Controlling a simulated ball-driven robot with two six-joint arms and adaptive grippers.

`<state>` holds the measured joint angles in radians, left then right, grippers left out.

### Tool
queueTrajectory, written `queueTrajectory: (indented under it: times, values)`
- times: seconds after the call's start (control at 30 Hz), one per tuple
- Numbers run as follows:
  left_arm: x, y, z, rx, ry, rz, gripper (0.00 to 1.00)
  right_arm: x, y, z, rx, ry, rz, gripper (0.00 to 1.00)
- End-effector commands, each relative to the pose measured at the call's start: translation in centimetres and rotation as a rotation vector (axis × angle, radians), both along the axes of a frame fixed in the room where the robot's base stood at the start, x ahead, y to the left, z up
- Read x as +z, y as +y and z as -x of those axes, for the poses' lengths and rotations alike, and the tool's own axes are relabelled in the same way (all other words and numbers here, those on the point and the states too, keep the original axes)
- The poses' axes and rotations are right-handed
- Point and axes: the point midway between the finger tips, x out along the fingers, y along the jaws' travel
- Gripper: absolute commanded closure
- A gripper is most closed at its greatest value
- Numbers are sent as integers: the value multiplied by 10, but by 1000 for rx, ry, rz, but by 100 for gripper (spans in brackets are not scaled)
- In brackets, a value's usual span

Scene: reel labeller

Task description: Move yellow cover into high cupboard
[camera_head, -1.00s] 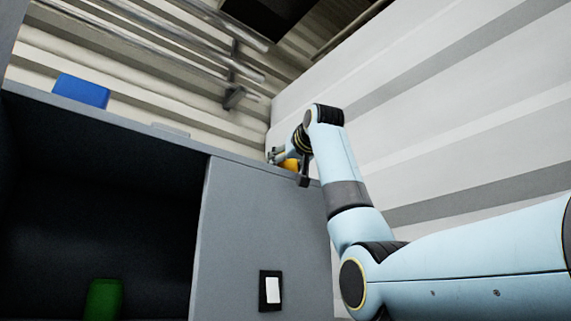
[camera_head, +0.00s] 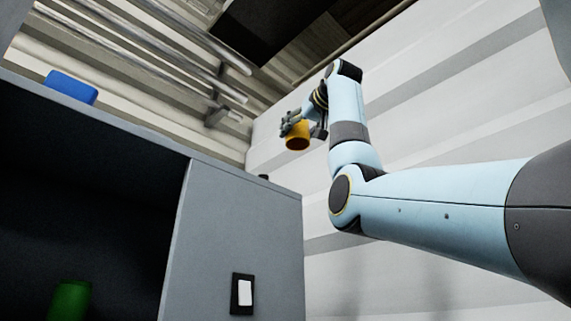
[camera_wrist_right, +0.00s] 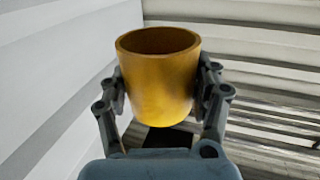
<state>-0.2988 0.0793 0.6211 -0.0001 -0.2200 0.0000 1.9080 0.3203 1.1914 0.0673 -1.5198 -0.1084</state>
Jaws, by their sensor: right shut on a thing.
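The yellow cover (camera_head: 297,142) is a round, open-ended cup shape. My right gripper (camera_head: 297,126) is shut on it and holds it in the air above the top edge of the grey cupboard (camera_head: 235,225), apart from it. In the right wrist view the yellow cover (camera_wrist_right: 160,85) sits between the two fingers of the right gripper (camera_wrist_right: 164,88), its open end at the top of the picture. The cupboard has an open dark compartment (camera_head: 90,190) at the left and a closed grey front at the right. My left gripper is not in view.
A blue object (camera_head: 71,86) stands on the cupboard's top at the left. A green object (camera_head: 70,300) is in the dark compartment. A small black thing (camera_head: 263,177) shows at the top edge. Metal rails (camera_head: 190,40) run along the wall above.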

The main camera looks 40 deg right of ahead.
Motion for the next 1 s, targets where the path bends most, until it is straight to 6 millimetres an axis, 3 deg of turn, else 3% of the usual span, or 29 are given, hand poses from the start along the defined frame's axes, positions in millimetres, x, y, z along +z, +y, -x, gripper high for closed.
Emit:
queueTrajectory:
  times: [0.73,1.0]
  values:
    - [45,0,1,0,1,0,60,52,-2,5,0,-1,0,63]
    - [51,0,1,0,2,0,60,68,-1,5,1,-1,-1,63]
